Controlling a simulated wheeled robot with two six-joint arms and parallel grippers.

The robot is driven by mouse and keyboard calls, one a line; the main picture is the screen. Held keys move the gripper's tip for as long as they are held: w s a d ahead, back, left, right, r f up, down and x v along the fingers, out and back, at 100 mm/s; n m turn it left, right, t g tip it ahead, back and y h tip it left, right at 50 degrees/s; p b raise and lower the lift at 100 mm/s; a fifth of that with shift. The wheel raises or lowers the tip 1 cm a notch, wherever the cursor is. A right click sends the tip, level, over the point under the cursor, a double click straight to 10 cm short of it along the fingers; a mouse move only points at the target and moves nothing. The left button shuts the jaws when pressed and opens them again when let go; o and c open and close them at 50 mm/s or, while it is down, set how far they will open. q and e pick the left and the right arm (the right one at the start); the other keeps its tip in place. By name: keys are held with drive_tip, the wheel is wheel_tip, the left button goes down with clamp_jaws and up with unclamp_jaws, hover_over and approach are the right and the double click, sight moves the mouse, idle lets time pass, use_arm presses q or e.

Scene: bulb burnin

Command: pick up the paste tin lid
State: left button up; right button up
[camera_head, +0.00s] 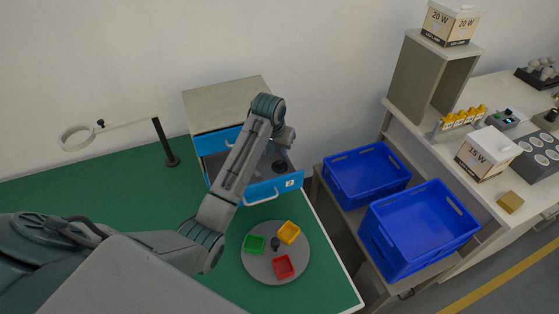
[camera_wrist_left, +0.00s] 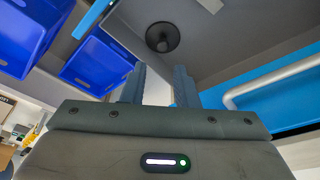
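A dark round lid with a raised knob, which I take for the paste tin lid (camera_wrist_left: 163,37), lies on the grey floor of the open blue-fronted drawer (camera_wrist_left: 258,92). In the head view the dark lid (camera_head: 280,167) shows small inside the drawer (camera_head: 262,189), partly hard to make out below my left wrist. My left gripper (camera_wrist_left: 160,72) is open, its two fingers apart with nothing between them. The lid is beyond its fingertips, not touching them. In the head view my left arm reaches over the drawer, and the fingertips are not clear. My right gripper is not in view.
A round grey tray (camera_head: 262,268) with green, yellow and red small bins stands on the green table in front of the drawer. Two blue crates (camera_head: 366,172) stand to the right. A ring magnifier lamp (camera_head: 166,143) stands at the left. The drawer's walls and handle are near the gripper.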

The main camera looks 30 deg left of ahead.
sight(279, 162)
use_arm(q)
drive_tip(key=shift+p+x, duration=0.35)
drive_tip(key=shift+x, duration=0.85)
drive_tip(key=p+x, duration=0.2)
drive_tip(key=x, duration=0.2)
drive_tip(key=shift+a+f+p, duration=0.1)
drive_tip(key=shift+a+p, duration=0.1)
drive_tip(key=shift+p, duration=0.1)
drive_tip(key=shift+f, duration=0.3)
drive_tip(key=shift+w+f, duration=0.1)
drive_tip(key=shift+f, duration=0.2)
drive_tip(key=c, duration=0.5)
clamp_jaws()
